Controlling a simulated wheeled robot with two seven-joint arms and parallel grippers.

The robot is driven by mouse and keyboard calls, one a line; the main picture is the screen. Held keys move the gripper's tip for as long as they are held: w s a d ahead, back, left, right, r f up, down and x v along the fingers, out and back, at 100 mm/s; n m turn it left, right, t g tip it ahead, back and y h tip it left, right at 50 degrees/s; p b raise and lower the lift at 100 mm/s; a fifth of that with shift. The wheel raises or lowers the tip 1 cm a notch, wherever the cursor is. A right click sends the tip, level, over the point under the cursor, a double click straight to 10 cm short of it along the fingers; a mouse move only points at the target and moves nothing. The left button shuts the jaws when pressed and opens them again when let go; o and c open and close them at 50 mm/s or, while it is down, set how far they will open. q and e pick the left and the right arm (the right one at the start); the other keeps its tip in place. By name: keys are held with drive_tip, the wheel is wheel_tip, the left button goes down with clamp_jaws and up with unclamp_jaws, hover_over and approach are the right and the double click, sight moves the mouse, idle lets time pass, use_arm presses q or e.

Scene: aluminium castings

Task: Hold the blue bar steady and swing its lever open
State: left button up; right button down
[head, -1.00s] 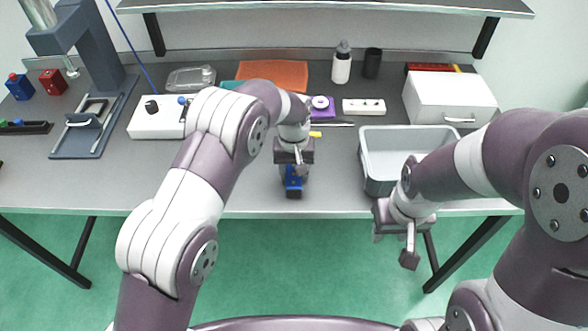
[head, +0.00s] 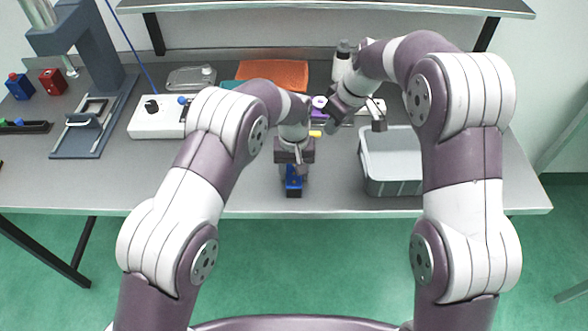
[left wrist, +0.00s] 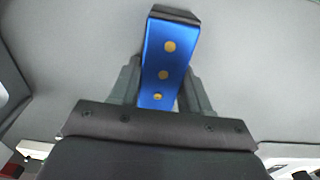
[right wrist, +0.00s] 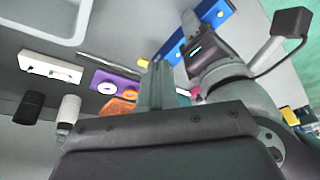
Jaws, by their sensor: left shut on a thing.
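The blue bar (head: 294,184) lies on the grey table near its front edge. My left gripper (head: 292,168) is above it and shut on it. The left wrist view shows the bar (left wrist: 158,65), with gold dots along its face, between the two fingers (left wrist: 160,92). A yellow piece (head: 315,133) shows just beyond the left gripper; in the right wrist view it is by the bar's end (right wrist: 175,47). I cannot make out the lever clearly. My right gripper (head: 331,122) is above the table, beyond and right of the bar. Its fingers (right wrist: 157,84) look shut together, empty.
A grey bin (head: 368,181) stands right of the bar. A purple block with a round top (right wrist: 108,84), a white strip (right wrist: 50,66), a white bottle (right wrist: 68,110) and a black cup (right wrist: 29,107) are near the right gripper. A white box (head: 152,128) stands left.

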sight(316, 135)
drive_tip(key=w+a+n+y, duration=0.1)
drive_tip(key=w+a+n, duration=0.2)
drive_tip(key=w, duration=0.2)
wheel_tip(316, 135, down, 6)
drive_tip(key=shift+s+a, duration=0.15)
drive_tip(key=shift+s, duration=0.05)
drive_tip(key=shift+f, duration=0.1)
idle(1.7)
drive_tip(key=shift+f, duration=1.05)
drive_tip(key=shift+s+f, duration=0.2)
drive_tip(key=shift+f, duration=0.75)
drive_tip(key=shift+w+f, duration=0.15)
drive_tip(key=shift+f, duration=0.2)
drive_tip(key=shift+w+d+r, duration=0.1)
drive_tip(key=shift+w+d, duration=0.1)
drive_tip(key=shift+w, duration=0.35)
